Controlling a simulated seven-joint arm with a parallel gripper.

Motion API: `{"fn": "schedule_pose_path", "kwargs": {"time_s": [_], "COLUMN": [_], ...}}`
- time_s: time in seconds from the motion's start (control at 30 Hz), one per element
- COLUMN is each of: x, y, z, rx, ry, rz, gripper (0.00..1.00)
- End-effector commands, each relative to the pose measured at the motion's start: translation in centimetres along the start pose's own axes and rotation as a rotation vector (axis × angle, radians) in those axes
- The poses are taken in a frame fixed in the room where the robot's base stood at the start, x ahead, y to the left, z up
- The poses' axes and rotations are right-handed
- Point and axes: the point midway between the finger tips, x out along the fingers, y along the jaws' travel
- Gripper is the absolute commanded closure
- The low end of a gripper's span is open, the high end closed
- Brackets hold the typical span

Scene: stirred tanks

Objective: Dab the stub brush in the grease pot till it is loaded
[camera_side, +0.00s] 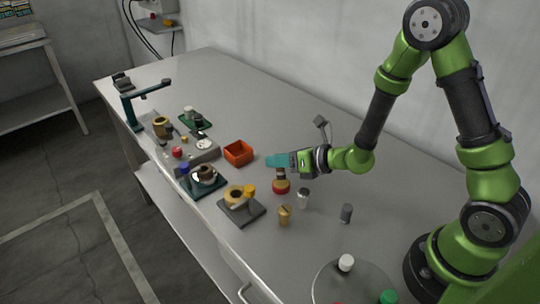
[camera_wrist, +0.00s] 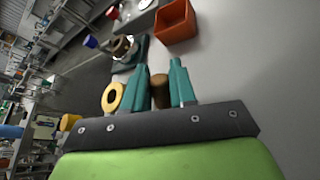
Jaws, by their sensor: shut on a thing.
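In the side view a short brown part (camera_side: 281,174) shows under the fingers. Directly below it is a small red, tan-topped round thing (camera_side: 281,187), which may be the grease pot. The brown part meets its top in the picture. The bristles and any grease are hidden, and I cannot tell how deep the brush sits.
An orange open box (camera_side: 238,153) stands left of my gripper. A dark plate (camera_side: 240,210) carries a tan ring and a yellow knob. A brass jar (camera_side: 285,215), a silver-topped jar (camera_side: 303,199) and a dark cylinder (camera_side: 346,214) stand nearby. The bench behind is clear.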

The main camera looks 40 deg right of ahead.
Motion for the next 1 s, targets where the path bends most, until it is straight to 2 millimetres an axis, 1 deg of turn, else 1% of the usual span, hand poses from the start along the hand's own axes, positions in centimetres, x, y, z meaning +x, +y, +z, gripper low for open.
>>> {"fn": "schedule_pose_path", "kwargs": {"time_s": [0.37,1.0], "x": [0.01,0.31], "y": [-0.01,-0.31], "z": [-0.02,-0.62], "rx": [0.0,0.0], "ry": [0.0,0.001], "rz": [0.0,0.0], "gripper": [1.0,1.0]}}
